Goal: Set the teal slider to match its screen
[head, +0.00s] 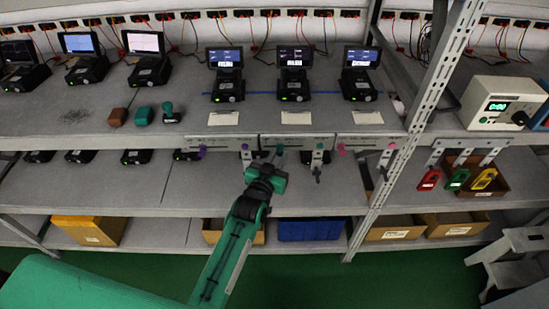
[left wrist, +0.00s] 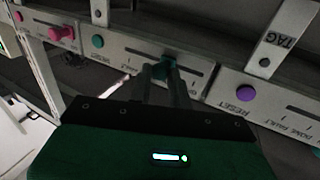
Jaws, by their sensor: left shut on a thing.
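The teal slider (left wrist: 168,61) sits in a slot on the middle grey panel (head: 298,141) along the shelf's front edge. My left gripper (head: 278,158) is at that panel, its fingers shut on the slider; the fingers partly hide it and its slot. The fingers also show in the left wrist view (left wrist: 163,74). A round teal button (left wrist: 97,41) is beside the slot on the same panel. Above the panel stands the middle device with a lit dark screen (head: 294,56); its text is too small to read. My right gripper is out of view.
Neighbouring panels carry a purple button (left wrist: 246,93) and a pink knob (left wrist: 62,32). Teal and brown blocks (head: 143,115) lie on the shelf at left. A metal upright (head: 412,130) stands to the right.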

